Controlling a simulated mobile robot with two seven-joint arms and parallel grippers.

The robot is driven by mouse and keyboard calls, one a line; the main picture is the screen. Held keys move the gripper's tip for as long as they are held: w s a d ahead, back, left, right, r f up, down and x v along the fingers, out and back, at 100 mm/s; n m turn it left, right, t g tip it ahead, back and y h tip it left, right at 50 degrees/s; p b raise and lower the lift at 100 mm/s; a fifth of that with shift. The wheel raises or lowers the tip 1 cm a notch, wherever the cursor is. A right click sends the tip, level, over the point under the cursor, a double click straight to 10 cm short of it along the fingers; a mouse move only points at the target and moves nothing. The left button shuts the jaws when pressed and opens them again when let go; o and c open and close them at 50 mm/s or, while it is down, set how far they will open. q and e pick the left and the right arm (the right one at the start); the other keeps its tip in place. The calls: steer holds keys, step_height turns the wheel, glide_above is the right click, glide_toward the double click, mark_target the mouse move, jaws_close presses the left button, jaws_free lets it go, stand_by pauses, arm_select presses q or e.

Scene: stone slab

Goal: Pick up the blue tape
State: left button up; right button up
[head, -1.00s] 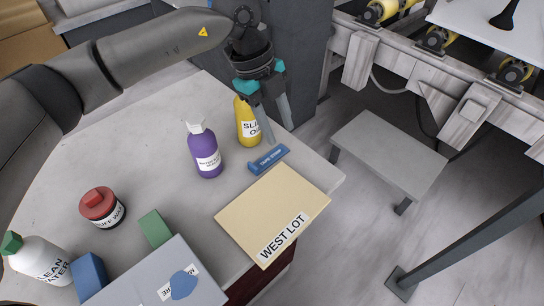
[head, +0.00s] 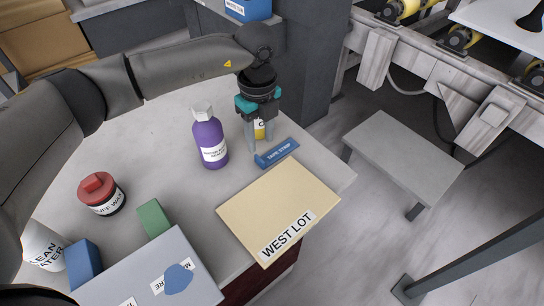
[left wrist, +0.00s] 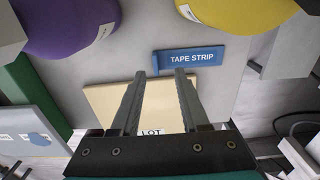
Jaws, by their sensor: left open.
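In the left wrist view the blue tape (left wrist: 190,59) lies beyond the fingertips, a little to the right. My left gripper (head: 262,148) points down with its fingers apart and empty, close to the tape in the head view. It also shows in the left wrist view (left wrist: 160,73), with a gap between its fingers. My right gripper is not in view.
A purple bottle (head: 210,143) stands left of the tape. A yellow bottle (head: 259,130) is mostly hidden behind my left gripper. The tan board (head: 275,205) lies in front. A red-lidded jar (head: 102,194), green block (head: 153,219) and grey box (head: 150,275) are farther left.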

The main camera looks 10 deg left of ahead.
mark_target(259, 158)
arm_select(q)
steer(key=shift+s+a+f+b, duration=0.15)
steer(key=shift+f+b, duration=0.1)
steer(key=shift+f, duration=0.4)
steer(key=shift+s+d+f+b, duration=0.1)
steer(key=shift+s+f+b, duration=0.1)
steer(key=shift+f, duration=0.4)
steer(key=shift+s+a+f+b, duration=0.1)
steer(key=shift+f+b, duration=0.15)
steer(key=shift+f, duration=0.4)
steer(key=shift+f+b, duration=0.3)
steer(key=shift+f, duration=0.65)
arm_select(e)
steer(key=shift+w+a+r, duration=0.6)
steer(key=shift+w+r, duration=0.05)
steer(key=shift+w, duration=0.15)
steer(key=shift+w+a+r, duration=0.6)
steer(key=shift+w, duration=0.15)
arm_select(q)
steer(key=shift+c, duration=0.2)
jaws_close()
